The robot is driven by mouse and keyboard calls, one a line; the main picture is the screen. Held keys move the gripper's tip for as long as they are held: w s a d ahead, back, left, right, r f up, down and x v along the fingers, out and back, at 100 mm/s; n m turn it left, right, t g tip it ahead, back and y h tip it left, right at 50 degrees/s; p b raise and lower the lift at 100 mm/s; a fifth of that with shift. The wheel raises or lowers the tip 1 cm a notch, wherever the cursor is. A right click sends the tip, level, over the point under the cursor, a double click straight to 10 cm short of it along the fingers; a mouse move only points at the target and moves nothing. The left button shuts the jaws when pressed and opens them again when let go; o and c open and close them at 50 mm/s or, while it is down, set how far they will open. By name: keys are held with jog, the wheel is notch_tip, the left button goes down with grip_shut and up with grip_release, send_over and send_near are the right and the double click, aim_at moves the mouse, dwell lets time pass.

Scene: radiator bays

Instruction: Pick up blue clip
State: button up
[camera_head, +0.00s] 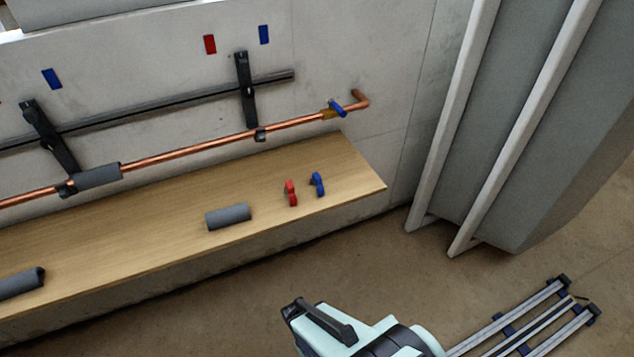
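The blue clip (318,184) stands on the wooden shelf (150,235) near its right end. It looks upright and small, and nothing touches it. A red clip (291,193) stands just to its left, with a narrow gap between them. The black and pale-teal end of my arm (320,321) is at the bottom centre, in front of the shelf and well apart from the clip. Its fingertips cannot be made out, so I cannot tell whether my gripper is open or shut. No object shows in it.
A grey foam sleeve (228,216) lies left of the clips; another (22,283) lies at far left. A copper pipe (200,152) with a blue-handled valve (337,108) runs behind, above the shelf. Tall grey panels (530,120) stand at right. Open floor lies before the shelf.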

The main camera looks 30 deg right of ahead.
dwell(0.4)
jog(key=o, duration=1.2)
jog(key=shift+c, duration=0.2)
jog(key=shift+d, duration=0.1)
